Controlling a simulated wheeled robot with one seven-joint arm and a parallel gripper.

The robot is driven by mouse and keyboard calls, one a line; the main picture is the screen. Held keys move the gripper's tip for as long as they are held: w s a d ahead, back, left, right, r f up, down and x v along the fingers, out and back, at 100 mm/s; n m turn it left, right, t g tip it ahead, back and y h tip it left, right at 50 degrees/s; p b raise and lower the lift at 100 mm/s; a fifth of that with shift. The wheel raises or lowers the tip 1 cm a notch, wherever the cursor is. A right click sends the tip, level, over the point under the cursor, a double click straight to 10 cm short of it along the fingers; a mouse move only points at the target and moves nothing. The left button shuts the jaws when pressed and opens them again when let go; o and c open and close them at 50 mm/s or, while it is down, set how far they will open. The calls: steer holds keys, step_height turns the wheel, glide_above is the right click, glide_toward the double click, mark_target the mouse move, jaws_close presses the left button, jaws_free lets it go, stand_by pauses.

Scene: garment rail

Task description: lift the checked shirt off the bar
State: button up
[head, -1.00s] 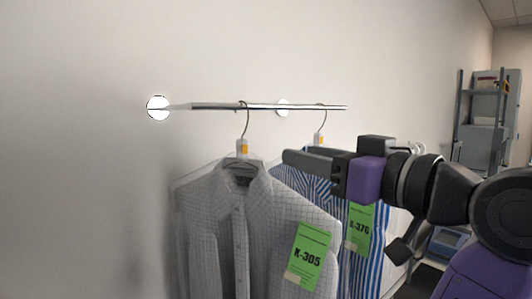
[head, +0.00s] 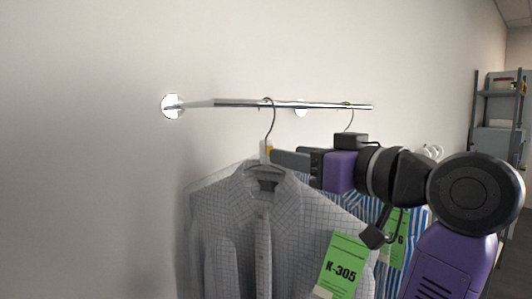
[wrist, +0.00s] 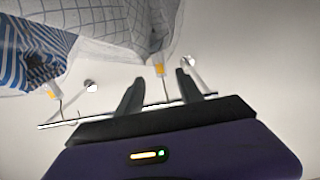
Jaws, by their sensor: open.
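The checked shirt (head: 262,225), grey-white with a green K-305 tag (head: 342,270), hangs from the bar (head: 290,104) on a wire-hooked hanger. A white and orange block (head: 265,150) sits at the hanger's neck. My gripper (head: 275,157) is open, its tips close beside this block on the right. In the wrist view the checked shirt (wrist: 110,22) fills the top. The orange block (wrist: 159,70) shows between and just beyond my two fingers (wrist: 157,85). I cannot tell whether the fingers touch it.
A blue-striped shirt (head: 420,225) hangs to the right on the same bar, partly behind my arm. It also shows in the wrist view (wrist: 25,60). A grey shelf unit (head: 500,115) stands far right.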

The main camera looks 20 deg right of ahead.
mark_target(265, 149)
steer(key=shift+x, duration=4.3)
jaws_close()
steer(key=shift+r+p, duration=1.05)
steer(key=shift+r, duration=0.65)
